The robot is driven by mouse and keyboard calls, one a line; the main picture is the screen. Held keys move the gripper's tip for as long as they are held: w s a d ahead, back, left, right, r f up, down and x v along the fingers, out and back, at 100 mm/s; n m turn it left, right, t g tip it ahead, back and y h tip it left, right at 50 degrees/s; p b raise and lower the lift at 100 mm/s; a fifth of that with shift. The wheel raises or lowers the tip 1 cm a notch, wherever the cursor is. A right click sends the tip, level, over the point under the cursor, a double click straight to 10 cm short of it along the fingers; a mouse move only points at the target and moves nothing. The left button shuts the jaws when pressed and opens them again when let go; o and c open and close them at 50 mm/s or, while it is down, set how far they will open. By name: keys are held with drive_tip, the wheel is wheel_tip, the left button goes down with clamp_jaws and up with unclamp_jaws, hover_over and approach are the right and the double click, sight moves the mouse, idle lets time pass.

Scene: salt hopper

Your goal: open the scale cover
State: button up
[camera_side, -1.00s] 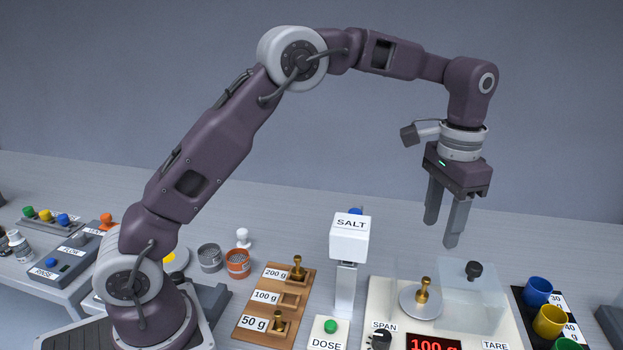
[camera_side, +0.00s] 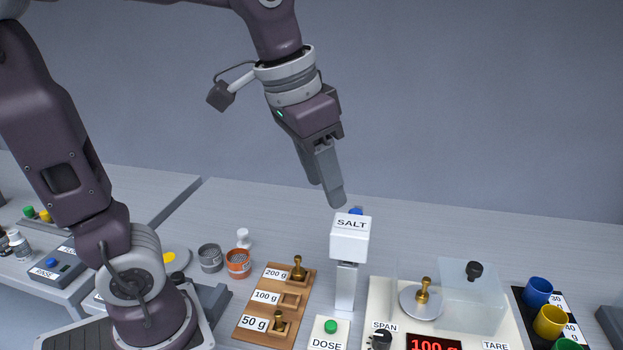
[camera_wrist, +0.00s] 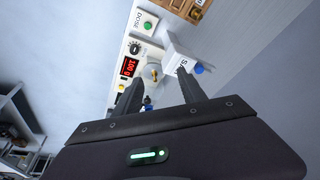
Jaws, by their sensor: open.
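The scale (camera_side: 380,296) is a cream box with a red display (camera_side: 434,344) reading 100. A brass weight (camera_side: 423,291) stands on its round pan (camera_side: 407,306). The translucent scale cover (camera_side: 480,305) with a black knob (camera_side: 474,270) lies to the right of the pan. My gripper (camera_side: 328,194) is open and empty, high above and left of the cover, just above the salt hopper in the picture. In the wrist view my gripper (camera_wrist: 159,90) frames part of the scale, whose display (camera_wrist: 128,68) shows; its fingers and body hide the rest.
The white SALT hopper (camera_side: 350,243) stands left of the scale. A wooden weight rack (camera_side: 257,305) is farther left. Colored cups (camera_side: 538,291) sit in a dark tray at the right. The bench behind the scale is clear.

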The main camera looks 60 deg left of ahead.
drive_tip(key=shift+s+a+f, duration=0.1)
drive_tip(key=shift+s+a, duration=0.05)
drive_tip(key=shift+s, duration=0.7)
